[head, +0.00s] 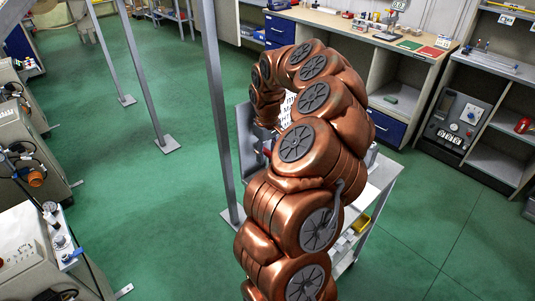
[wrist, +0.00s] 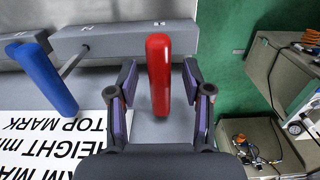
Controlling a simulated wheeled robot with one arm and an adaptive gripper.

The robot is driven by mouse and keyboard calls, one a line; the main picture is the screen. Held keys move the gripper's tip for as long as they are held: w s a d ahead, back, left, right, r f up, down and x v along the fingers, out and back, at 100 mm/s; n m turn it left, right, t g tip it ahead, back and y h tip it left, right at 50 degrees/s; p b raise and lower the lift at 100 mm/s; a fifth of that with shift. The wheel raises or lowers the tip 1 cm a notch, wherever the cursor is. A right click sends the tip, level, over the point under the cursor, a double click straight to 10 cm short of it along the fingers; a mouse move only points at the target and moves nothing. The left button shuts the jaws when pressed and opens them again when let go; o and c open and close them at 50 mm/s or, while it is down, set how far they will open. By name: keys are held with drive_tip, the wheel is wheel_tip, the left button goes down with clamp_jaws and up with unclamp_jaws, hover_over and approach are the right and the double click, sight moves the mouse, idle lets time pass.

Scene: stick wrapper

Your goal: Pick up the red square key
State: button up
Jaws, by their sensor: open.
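The red key (wrist: 158,75) shows in the wrist view as a smooth, rounded red bar. It stands out from a grey surface, between the two fingers of my gripper (wrist: 160,85). The gripper is open, with one finger on each side of the red key and a gap visible on both sides. In the head view my copper-coloured arm hides the gripper and the red key.
A blue handle (wrist: 45,78) on a metal rod is left of the red key. A grey block (wrist: 125,40) lies behind. A printed white sheet (wrist: 50,140) is at lower left. Green floor (wrist: 222,75) and grey machines (wrist: 285,75) are at right.

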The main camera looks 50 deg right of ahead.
drive_tip(key=shift+c, duration=0.3)
clamp_jaws()
idle(0.4)
